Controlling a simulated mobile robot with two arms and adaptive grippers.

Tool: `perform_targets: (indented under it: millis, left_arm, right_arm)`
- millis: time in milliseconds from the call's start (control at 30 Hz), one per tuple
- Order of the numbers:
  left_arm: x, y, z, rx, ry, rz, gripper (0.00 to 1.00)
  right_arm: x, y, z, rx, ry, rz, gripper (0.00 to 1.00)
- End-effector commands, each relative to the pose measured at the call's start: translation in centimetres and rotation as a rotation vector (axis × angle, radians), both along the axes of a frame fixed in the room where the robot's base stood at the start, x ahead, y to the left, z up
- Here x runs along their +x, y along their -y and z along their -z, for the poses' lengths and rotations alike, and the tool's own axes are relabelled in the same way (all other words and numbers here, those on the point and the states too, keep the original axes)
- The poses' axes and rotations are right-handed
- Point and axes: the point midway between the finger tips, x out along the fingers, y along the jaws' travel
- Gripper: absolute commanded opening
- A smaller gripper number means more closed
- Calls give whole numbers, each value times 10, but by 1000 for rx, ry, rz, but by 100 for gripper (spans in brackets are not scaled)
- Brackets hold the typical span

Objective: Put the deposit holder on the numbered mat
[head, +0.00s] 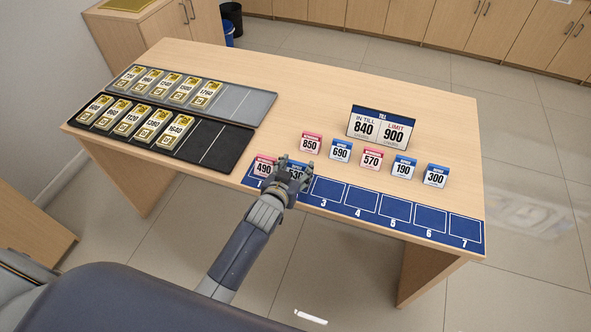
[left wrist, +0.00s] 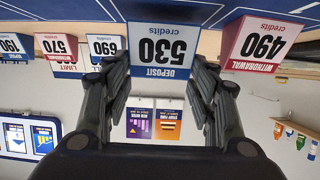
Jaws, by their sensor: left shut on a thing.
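The blue-banded deposit holder reading 530 (left wrist: 160,50) is between the fingers of my left gripper (head: 291,170), which is shut on it. In the head view the fingers partly cover this holder, at space 2 of the blue numbered mat (head: 328,190). I cannot tell whether it touches the mat. A red withdrawal holder reading 490 (head: 264,166) stands at space 1, just left of my gripper; it also shows in the left wrist view (left wrist: 262,43). Spaces 3 to 7 are bare. My right gripper is not in view.
The till sign (head: 381,127) reads 840, limit 900. Grey (head: 257,104) and black (head: 226,148) trays with gold-topped cards lie left.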

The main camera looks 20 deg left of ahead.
Motion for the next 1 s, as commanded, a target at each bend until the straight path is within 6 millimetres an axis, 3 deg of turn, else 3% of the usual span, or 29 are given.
perform_targets:
  millis: [133, 500, 533, 600, 1000]
  left_arm:
    - [0, 0, 11, -2, 1, -1, 29]
    - [0, 0, 15, -2, 3, -1, 29]
    - [0, 0, 14, -1, 3, 0, 57]
    - [0, 0, 14, -1, 2, 0, 73]
    - [0, 0, 11, -1, 2, 0, 73]
  right_arm:
    - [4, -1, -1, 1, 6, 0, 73]
    - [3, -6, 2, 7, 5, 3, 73]
    - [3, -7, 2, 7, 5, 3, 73]
    - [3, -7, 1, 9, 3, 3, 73]
    - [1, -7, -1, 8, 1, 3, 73]
